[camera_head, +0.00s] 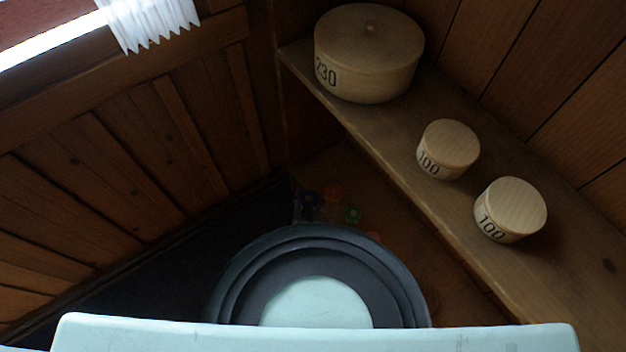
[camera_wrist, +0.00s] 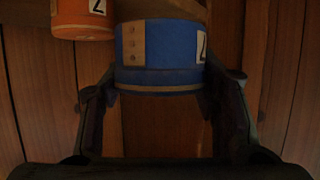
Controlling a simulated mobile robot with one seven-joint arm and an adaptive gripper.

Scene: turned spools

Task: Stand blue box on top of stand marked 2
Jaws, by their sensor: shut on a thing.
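The blue box (camera_wrist: 172,45), a round drum with a wooden strip and a partly seen white label, is in the wrist view. It sits between the two dark fingers of my gripper (camera_wrist: 165,88), which is shut on it. An orange round thing (camera_wrist: 80,22) is at the upper left of the wrist view, cut off by the frame. Its white label bears a mark that looks like 2; whether it is the stand I cannot tell. The underside of the blue box and what is below it are dim. My gripper cannot be made out clearly in the head view.
A wooden shelf (camera_head: 395,137) carries a large lidded round box marked 230 (camera_head: 368,60) and two small ones marked 100 (camera_head: 450,147) (camera_head: 513,207). Small dim orange (camera_head: 334,191) and green (camera_head: 353,214) things lie lower down, beyond my body. Plank walls close in both sides.

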